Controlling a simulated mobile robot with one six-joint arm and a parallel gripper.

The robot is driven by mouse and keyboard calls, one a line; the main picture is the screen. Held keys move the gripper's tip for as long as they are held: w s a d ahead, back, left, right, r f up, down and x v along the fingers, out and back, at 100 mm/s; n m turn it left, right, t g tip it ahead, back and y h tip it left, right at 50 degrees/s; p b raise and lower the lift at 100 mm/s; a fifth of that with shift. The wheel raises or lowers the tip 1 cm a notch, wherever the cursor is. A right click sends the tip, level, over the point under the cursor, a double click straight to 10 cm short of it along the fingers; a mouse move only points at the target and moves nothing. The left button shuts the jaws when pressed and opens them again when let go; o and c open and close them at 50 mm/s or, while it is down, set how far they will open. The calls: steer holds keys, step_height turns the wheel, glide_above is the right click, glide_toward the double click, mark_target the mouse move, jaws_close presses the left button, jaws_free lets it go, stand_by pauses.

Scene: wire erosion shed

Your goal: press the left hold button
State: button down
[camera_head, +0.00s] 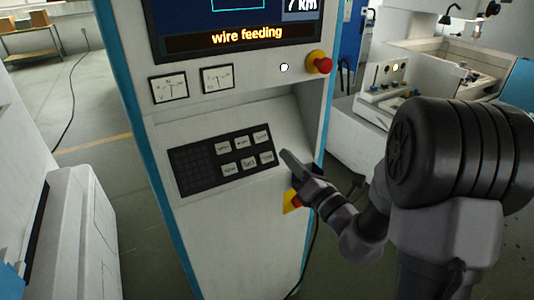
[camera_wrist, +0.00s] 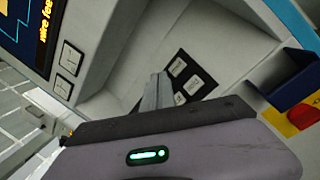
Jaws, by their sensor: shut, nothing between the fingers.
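A black button panel (camera_head: 222,163) sits on the sloped front of the white machine cabinet, with two rows of pale square buttons at its right part. The bottom row has a left button (camera_head: 229,170), a middle button (camera_head: 248,164) and a right button (camera_head: 266,158). Their labels are too small to read surely, so I cannot tell which is the left hold button. My gripper (camera_head: 286,156) is shut and empty, just right of the bottom right button; contact is unclear. In the wrist view my gripper's fingers (camera_wrist: 157,92) partly hide the panel, leaving a few buttons (camera_wrist: 193,85) visible.
Above the panel are two dial gauges (camera_head: 169,87), a red emergency knob (camera_head: 319,62) and a screen (camera_head: 240,25) reading "wire feeding". A red and yellow switch (camera_wrist: 303,115) is low on the cabinet's right side. Open floor (camera_head: 95,100) lies left of the cabinet.

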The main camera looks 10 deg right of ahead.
mark_target(273, 160)
steer(key=shift+w+a+f+b, duration=0.4)
steer(key=shift+w+f, duration=0.45)
steer(key=shift+w, duration=0.3)
steer(key=shift+w+a+f+b, duration=0.35)
steer(key=shift+w+f, duration=0.55)
steer(key=shift+w, duration=0.2)
steer(key=shift+w+a+f+b, duration=0.4)
steer(key=shift+w+f, duration=0.45)
steer(key=shift+w, duration=0.3)
steer(key=shift+w+a+f, duration=0.1)
steer(key=shift+w+f, duration=0.1)
steer(key=shift+w, duration=0.1)
steer(key=shift+w+a+f, duration=0.1)
steer(key=shift+w+f, duration=0.15)
steer(key=shift+w, duration=0.05)
stand_by(0.5)
steer(key=shift+s+d+r+p, duration=0.2)
steer(key=shift+s+r+p, duration=0.15)
steer(key=shift+s+r, duration=0.25)
steer(key=shift+f, duration=0.1)
